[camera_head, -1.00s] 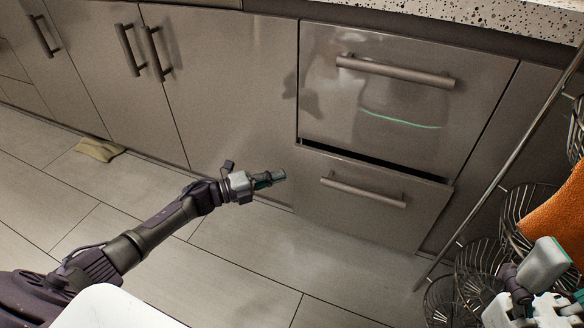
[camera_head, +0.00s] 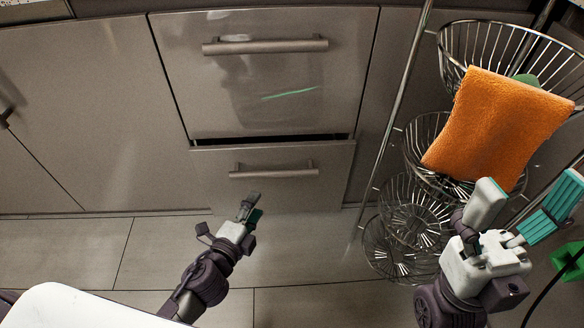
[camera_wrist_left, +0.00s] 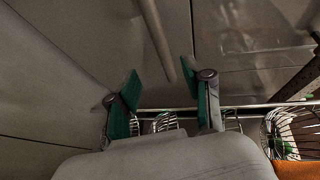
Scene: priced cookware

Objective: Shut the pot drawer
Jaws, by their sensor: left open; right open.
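The lower drawer (camera_head: 330,185) of the grey cabinet stands slightly open, with a dark gap (camera_head: 275,140) along its top edge. Its bar handle (camera_head: 270,170) runs across the upper part of its front. The drawer above it (camera_head: 185,95) looks shut. My left gripper (camera_head: 250,208) is open and empty in front of the lower drawer, just below its handle in the head view; I cannot tell if it touches the front. In the left wrist view its fingers (camera_wrist_left: 163,105) are spread. My right gripper (camera_head: 515,205) is open and empty at the right, in front of the wire baskets.
A tiered wire basket rack (camera_head: 455,50) stands right of the drawers, with an orange cloth (camera_head: 500,125) hanging over it. Its upright pole (camera_head: 397,110) is close to the drawer's right side. Tiled floor (camera_head: 160,250) lies clear below the cabinets at left.

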